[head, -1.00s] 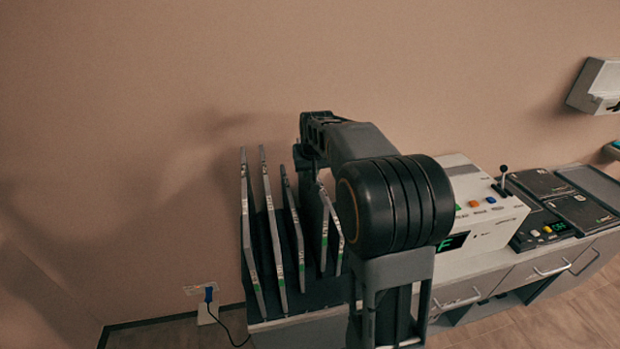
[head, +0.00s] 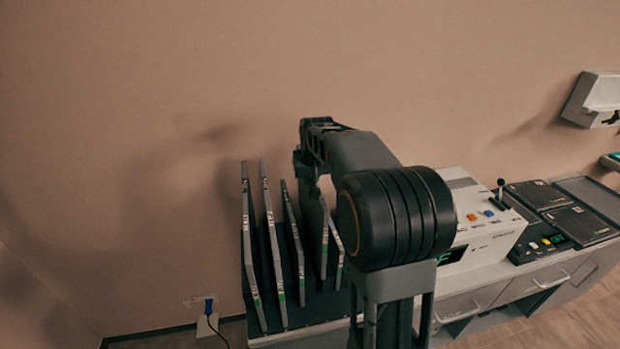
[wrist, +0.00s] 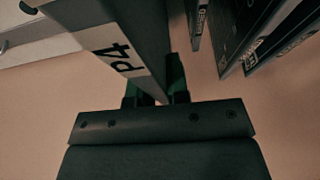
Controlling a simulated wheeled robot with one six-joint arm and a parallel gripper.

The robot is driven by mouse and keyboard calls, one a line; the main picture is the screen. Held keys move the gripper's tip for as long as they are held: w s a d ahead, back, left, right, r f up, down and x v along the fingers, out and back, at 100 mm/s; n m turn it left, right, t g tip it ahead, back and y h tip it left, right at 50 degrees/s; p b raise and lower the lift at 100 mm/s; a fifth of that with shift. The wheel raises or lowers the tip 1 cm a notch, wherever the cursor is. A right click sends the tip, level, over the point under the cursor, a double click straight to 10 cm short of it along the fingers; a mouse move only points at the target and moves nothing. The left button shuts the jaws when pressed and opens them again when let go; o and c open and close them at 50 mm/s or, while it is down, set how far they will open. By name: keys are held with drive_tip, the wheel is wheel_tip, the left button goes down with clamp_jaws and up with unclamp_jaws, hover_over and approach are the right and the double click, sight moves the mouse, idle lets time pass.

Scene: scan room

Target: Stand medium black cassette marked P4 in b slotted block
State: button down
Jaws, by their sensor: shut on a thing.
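My gripper (wrist: 155,92) is shut on the black cassette marked P4 (wrist: 120,22), whose pale edge strip carries the label. In the wrist view the cassette runs up and left from between the fingers. In the head view my arm hides most of the gripper, and I cannot clearly tell the held cassette from those behind it. Several thin cassettes (head: 248,245) stand slightly tilted on a dark surface at the left end of the counter. I cannot make out which slotted block is b.
A white console (head: 480,230) with a joystick stands right of my arm. Flat dark cassettes (head: 580,222) lie farther right. A wall outlet with a blue plug (head: 208,304) is low left.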

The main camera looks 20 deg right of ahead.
drive_tip(key=shift+r+p, duration=2.1)
drive_tip(key=shift+r, duration=1.05)
